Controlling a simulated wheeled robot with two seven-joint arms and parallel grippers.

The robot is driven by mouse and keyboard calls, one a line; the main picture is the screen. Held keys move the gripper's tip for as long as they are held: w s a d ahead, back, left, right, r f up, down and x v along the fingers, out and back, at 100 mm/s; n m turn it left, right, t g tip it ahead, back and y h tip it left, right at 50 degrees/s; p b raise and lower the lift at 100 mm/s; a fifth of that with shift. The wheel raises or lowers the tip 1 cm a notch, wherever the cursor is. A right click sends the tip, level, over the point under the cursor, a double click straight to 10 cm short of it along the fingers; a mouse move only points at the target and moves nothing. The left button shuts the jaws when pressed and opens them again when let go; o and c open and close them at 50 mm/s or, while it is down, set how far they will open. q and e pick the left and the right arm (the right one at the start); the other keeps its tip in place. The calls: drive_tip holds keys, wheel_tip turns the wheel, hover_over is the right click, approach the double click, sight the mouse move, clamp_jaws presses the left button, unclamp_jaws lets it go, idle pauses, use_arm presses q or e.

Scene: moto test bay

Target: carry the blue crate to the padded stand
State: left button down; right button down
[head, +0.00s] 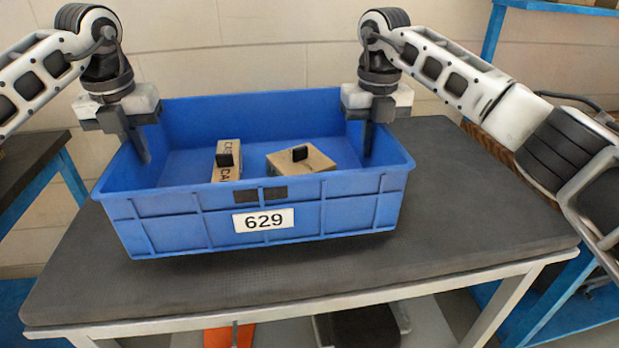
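The blue crate (330,214), labelled 629, is upright over the dark top of the padded stand (470,215), left of its middle. A dark shadow lies under its front edge; I cannot tell whether it rests on the pad or hangs just above it. My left gripper (132,135) is at the crate's left end wall, with one finger inside. My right gripper (372,130) is at the right end wall, also with a finger inside. Both appear shut on these walls; the outer fingers are mostly hidden. Two cardboard boxes, one tall (229,172) and one flatter (305,162), lie inside.
Bare pad surface lies in front and to the right of the crate. Another dark-topped table (30,160) with blue legs stands at the left. A blue frame (493,35) stands at the right back. A pale wall is behind. Orange and dark items lie underneath the stand.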

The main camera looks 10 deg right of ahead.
sight(146, 173)
use_arm(q)
drive_tip(key=shift+f, duration=0.15)
use_arm(e)
drive_tip(key=shift+f, duration=0.15)
